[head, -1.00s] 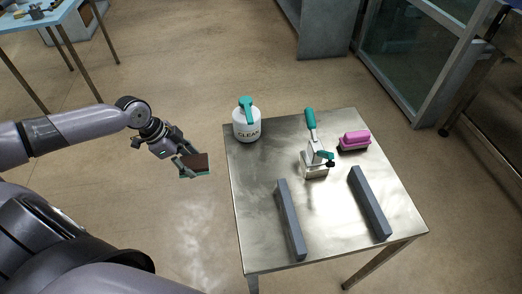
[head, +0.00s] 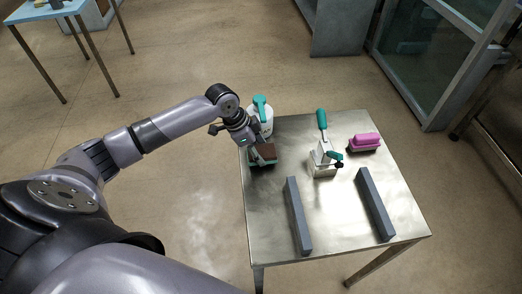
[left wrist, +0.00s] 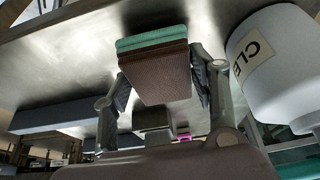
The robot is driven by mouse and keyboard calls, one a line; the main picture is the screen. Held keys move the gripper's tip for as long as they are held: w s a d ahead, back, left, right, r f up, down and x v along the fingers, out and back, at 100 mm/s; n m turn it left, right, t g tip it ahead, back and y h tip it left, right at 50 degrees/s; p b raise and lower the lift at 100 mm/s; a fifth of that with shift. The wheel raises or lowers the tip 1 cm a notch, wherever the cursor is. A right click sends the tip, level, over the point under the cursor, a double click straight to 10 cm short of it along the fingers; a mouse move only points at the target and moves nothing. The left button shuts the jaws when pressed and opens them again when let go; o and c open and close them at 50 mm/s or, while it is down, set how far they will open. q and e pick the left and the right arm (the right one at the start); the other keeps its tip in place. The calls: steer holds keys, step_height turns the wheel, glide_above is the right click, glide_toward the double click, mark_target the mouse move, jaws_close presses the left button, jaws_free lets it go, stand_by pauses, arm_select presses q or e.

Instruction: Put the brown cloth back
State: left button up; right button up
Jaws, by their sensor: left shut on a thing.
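In the left wrist view the cloth (left wrist: 155,75) sits between the two fingers (left wrist: 160,85), brown face towards the camera and teal layer beyond. I cannot tell whether the cloth touches the table top. My right gripper is not in view.
The white bottle (head: 262,122) with a teal top stands close behind my left gripper; its label shows in the left wrist view (left wrist: 252,57).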

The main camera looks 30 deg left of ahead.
arm_select(q)
steer(key=shift+w+d+f, duration=0.3)
steer(key=shift+d+f, duration=0.2)
steer(key=shift+f, duration=0.1)
steer(key=shift+a+f, duration=0.1)
steer(key=shift+f, duration=0.1)
steer(key=o, duration=1.1)
steer(key=shift+o, duration=0.2)
steer(key=v, duration=1.2)
